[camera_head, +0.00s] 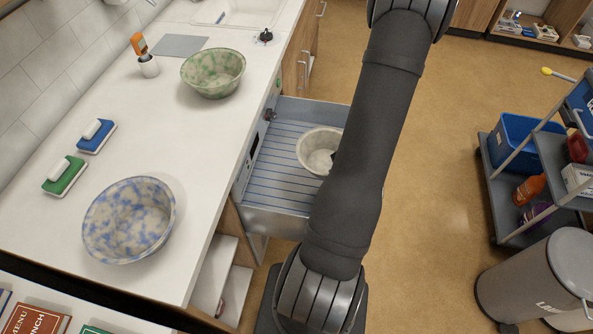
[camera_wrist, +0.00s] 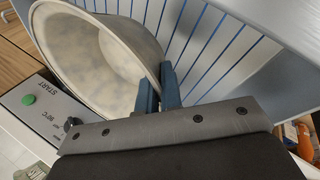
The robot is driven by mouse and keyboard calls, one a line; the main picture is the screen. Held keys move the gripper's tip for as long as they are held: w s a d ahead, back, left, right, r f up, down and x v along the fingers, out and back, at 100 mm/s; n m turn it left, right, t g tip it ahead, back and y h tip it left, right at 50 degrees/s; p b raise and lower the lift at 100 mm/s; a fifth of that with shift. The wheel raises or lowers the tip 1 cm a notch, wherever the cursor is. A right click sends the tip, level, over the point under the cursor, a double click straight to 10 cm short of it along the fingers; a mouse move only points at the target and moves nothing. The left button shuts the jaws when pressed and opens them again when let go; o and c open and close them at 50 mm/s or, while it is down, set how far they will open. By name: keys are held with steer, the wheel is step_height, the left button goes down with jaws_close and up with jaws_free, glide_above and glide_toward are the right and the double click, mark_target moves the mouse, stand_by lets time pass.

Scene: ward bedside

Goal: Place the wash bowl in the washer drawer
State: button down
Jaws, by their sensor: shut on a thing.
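A cream-grey speckled wash bowl (camera_head: 311,148) is in the pulled-out washer drawer (camera_head: 268,180), over its blue-lined slatted floor. In the wrist view the bowl (camera_wrist: 95,50) fills the upper left, and its rim runs between the two blue-grey fingers of my gripper (camera_wrist: 160,82). My gripper is shut on that rim. In the head view my arm hides the gripper and the bowl's right side. I cannot tell whether the bowl rests on the slats (camera_wrist: 215,40) or is held just above them.
A green-mottled bowl (camera_head: 213,72) and a blue-mottled bowl (camera_head: 128,220) stand on the white counter (camera_head: 140,120) at left. A trolley (camera_head: 552,150) and bin (camera_head: 530,280) stand at right; floor between is clear.

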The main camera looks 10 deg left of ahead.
mark_target(313, 171)
steer(key=w+a+f, duration=0.1)
steer(key=a+f, duration=0.1)
steer(key=a, duration=0.1)
steer(key=w+a+f, duration=0.1)
steer(key=a+f, duration=0.1)
steer(key=a, duration=0.2)
steer(key=w+a+f, duration=0.1)
steer(key=a+f, duration=0.2)
steer(key=a, duration=0.1)
steer(key=shift+w, duration=0.2)
steer(key=shift+f, duration=2.05)
steer(key=shift+f, duration=0.1)
steer(key=c, duration=1.6)
jaws_free()
steer(key=v, duration=1.2)
steer(key=shift+w, duration=0.1)
